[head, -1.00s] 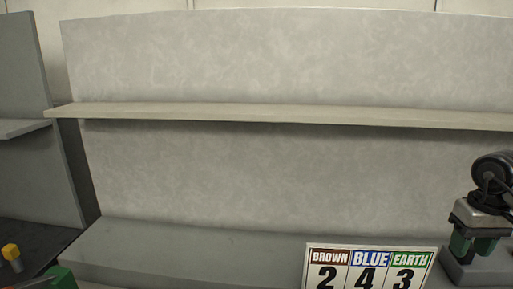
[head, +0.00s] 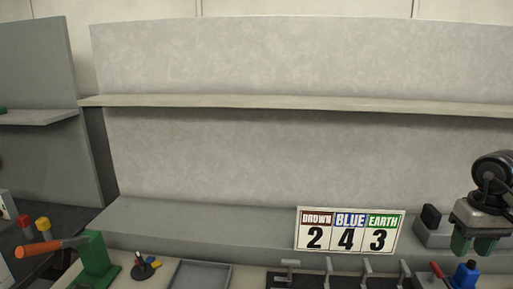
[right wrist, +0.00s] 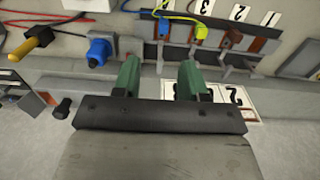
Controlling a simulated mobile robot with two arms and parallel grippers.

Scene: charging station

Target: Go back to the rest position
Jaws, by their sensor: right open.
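My right gripper (head: 473,246) hangs at the right edge of the head view, its two green fingers pointing down and apart. It stands to the right of the number sign, above the blue plug-like part. In the right wrist view the gripper (right wrist: 160,78) has its fingers spread, with nothing held between them. My left gripper is not in view.
The number sign (head: 349,231) leans on the grey ledge (head: 190,230). In front are metal levers (head: 328,268), a grey tray (head: 200,275), a green block (head: 95,258) beside an orange handle (head: 45,248), and a blue part (head: 466,273). The long shelf (head: 290,104) is empty.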

